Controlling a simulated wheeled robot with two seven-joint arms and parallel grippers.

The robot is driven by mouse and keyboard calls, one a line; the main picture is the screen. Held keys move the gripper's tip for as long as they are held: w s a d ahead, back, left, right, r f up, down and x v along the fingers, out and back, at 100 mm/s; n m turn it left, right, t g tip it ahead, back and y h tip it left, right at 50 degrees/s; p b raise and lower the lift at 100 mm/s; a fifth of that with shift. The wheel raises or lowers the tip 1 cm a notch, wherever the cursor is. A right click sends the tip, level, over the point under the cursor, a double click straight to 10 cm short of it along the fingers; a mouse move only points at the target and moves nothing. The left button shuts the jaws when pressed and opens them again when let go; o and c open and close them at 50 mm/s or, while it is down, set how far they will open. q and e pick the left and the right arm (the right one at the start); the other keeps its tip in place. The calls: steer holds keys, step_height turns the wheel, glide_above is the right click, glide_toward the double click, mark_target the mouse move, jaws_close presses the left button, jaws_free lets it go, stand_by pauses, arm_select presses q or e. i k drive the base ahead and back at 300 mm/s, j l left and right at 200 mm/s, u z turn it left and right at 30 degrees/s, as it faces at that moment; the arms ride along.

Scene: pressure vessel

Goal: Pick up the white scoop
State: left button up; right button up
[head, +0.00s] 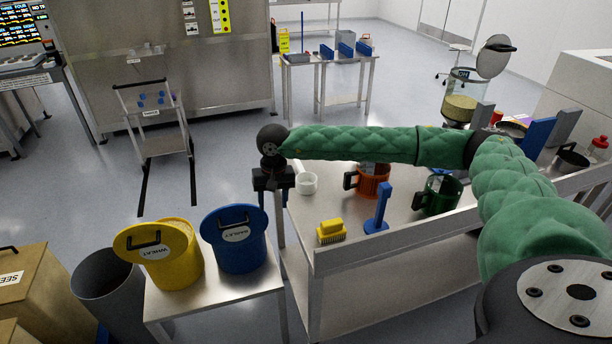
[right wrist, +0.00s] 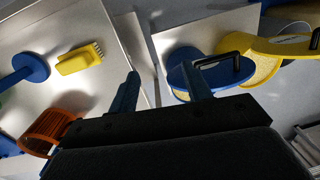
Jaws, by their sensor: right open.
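A small white cup-shaped thing, which looks like the white scoop (head: 307,184), sits on the metal table close to its left edge. My right gripper (head: 273,197) is just left of it, pointing down at the table's edge, with its fingers apart and nothing between them. In the right wrist view, the open fingers (right wrist: 161,85) hang over the table edge and the gap beside it. The white scoop cannot be made out there. My left gripper is not in view.
A yellow brush (head: 331,233), a blue upright tool (head: 378,212), an orange jug (head: 373,181) and a green jug (head: 438,195) stand on the table (head: 405,243). Left of it, a lower stand holds a blue bucket (head: 238,247) and a yellow bucket (head: 173,262) with lids.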

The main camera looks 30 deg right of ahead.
mark_target(307, 182)
steer(key=i+l, duration=1)
steer(key=l, duration=0.15)
